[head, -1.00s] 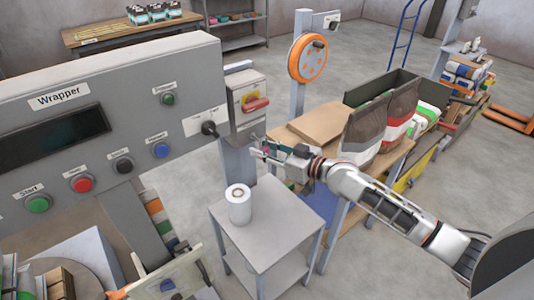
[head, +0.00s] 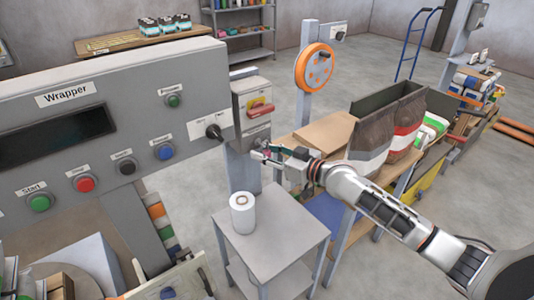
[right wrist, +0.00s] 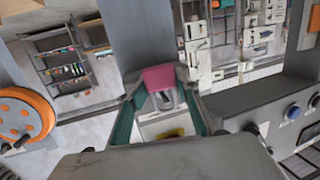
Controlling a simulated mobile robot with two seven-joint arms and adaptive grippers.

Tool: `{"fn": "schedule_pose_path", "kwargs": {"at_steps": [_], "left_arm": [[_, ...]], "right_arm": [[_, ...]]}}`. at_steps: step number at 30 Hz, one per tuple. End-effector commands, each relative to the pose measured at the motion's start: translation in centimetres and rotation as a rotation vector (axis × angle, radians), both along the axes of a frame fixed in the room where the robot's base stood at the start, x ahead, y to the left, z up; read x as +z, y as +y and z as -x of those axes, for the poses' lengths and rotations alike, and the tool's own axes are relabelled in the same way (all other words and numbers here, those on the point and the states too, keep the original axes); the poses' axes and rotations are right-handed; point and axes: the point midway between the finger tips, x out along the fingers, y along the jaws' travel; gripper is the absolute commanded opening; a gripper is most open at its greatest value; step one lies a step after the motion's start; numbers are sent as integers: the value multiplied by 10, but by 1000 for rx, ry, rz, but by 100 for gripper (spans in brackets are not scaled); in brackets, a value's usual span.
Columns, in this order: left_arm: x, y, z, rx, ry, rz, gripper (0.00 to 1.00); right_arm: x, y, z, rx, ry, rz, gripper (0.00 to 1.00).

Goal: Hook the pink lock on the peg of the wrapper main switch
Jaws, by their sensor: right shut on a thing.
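The wrapper main switch is a grey box (head: 250,96) with a red handle (head: 262,110) on yellow, fixed at the right end of the wrapper panel. My right gripper (head: 264,154) is just below and in front of the box. It is shut on the pink lock, whose pink body (right wrist: 160,77) shows between the fingertips in the right wrist view, with its grey shackle pointing towards the box. The lock is very small in the head view. I cannot make out the peg or tell whether the shackle touches it. My left gripper is not in view.
The wrapper panel (head: 140,75) has several buttons and a black knob (head: 214,132) left of the switch. A small grey table (head: 275,235) with a white roll (head: 242,212) stands below.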

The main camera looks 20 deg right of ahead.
Motion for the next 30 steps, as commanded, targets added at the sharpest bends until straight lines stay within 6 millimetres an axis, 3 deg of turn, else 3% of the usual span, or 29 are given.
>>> {"fn": "schedule_pose_path", "kwargs": {"at_steps": [13, 14, 16, 30], "left_arm": [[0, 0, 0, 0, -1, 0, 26], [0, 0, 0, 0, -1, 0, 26], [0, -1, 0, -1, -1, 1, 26], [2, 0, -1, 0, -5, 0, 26]], "right_arm": [[-5, 7, 1, 8, 8, 0, 0], [-5, 7, 1, 8, 8, 0, 38], [-5, 7, 1, 8, 9, 1, 56], [-2, 3, 1, 4, 4, 1, 56]]}}
